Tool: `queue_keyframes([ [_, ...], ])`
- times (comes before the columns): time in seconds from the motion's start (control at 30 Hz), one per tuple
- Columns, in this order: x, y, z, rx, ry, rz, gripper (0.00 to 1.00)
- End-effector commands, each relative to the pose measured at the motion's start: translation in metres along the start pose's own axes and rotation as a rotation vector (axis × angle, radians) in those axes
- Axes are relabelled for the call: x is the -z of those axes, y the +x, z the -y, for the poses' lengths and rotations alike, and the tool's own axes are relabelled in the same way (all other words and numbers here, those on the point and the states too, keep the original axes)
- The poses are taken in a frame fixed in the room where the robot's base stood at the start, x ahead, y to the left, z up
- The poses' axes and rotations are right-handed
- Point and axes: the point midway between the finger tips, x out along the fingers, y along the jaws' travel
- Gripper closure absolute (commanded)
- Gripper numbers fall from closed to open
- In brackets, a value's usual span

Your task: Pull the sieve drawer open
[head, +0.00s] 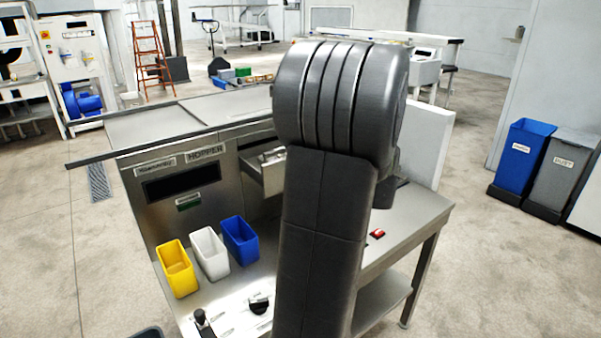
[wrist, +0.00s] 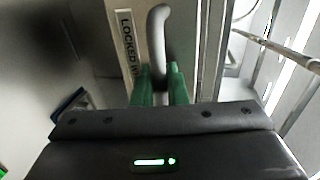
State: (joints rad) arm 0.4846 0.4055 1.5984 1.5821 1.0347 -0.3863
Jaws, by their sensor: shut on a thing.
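In the wrist view, my gripper (wrist: 160,80) has its green fingers shut on a grey curved handle (wrist: 158,40). The handle is on a metal front beside a label (wrist: 128,45) that reads "LOCKED W…", the rest hidden. In the head view, a steel drawer (head: 262,174) sticks out of the machine front, right of the "HOPPER" label. I take it for the sieve drawer, but its name is not readable. My arm covers its right part and hides my gripper in the head view.
Yellow (head: 177,270), white (head: 209,253) and blue (head: 240,240) bins stand on the steel bench below the drawer. A red switch (head: 377,233) is on the bench right of my arm. Blue (head: 522,158) and grey (head: 562,172) waste bins stand at the far right. Open floor lies beyond the bench.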

Motion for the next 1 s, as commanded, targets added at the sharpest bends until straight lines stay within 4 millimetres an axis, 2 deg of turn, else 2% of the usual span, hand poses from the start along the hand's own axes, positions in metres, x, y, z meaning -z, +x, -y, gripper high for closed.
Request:
queue_keyframes([
  [0.1,0.000,-0.015,-0.006,-0.002,0.001,-0.002,1.00],
  [0.27,0.000,-0.026,-0.007,-0.002,0.001,0.000,1.00],
  [0.67,0.000,-0.029,-0.007,-0.003,0.001,0.002,1.00],
  [0.7,0.000,-0.029,-0.007,-0.002,0.001,0.002,0.86],
  [0.8,0.000,-0.029,-0.007,-0.002,0.001,0.002,0.70],
  [1.0,0.000,-0.029,-0.006,-0.001,0.001,0.001,0.70],
])
